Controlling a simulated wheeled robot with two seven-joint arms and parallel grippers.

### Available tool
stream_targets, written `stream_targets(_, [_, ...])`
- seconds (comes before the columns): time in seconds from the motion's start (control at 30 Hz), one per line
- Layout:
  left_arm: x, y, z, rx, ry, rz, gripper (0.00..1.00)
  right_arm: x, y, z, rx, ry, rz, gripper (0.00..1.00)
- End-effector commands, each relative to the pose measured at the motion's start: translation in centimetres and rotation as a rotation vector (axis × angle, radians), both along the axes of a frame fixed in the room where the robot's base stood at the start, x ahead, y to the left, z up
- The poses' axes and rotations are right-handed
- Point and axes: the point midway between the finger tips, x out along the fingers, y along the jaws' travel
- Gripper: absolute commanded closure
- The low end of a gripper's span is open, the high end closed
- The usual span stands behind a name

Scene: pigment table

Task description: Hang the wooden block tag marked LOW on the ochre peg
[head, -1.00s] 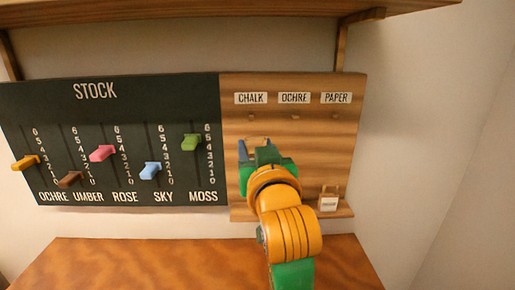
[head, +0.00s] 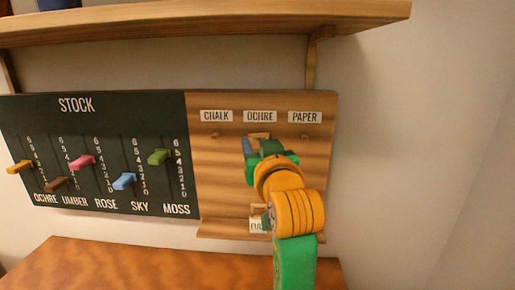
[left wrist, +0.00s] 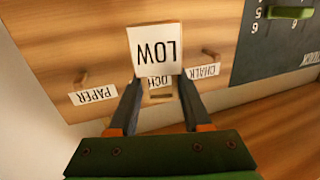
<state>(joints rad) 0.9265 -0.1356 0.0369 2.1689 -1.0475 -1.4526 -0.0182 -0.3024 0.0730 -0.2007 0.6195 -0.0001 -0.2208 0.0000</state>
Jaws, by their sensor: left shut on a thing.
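My left gripper (head: 259,144) is shut on the LOW tag, a wooden block with a white face. The tag's face (left wrist: 155,50) shows upside down between the fingers (left wrist: 160,82) in the left wrist view, with its wooden loop (left wrist: 160,95) below. In the head view a bit of tan wood of the tag (head: 260,135) shows just under the OCHRE label (head: 260,116). The tag covers part of that label in the left wrist view. The ochre peg is hidden, so I cannot tell whether the loop is around it. My right gripper is not in view.
The chalk peg (left wrist: 210,54) and paper peg (left wrist: 83,77) are bare on either side. Another tag (head: 257,225) stands on the ledge below, partly behind my arm. The stock board (head: 90,150) with coloured sliders is at left. A shelf (head: 200,25) runs above.

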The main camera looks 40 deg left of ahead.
Motion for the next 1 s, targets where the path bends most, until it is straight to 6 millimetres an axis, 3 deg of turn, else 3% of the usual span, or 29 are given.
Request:
stream_targets(0.6, [3.8,3.3,-0.7,0.001,0.001,0.002,1.0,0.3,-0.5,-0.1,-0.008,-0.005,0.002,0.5])
stream_targets(1.0, [4.6,3.9,-1.6,-0.004,0.005,0.0,1.0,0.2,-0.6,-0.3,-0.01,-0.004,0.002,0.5])
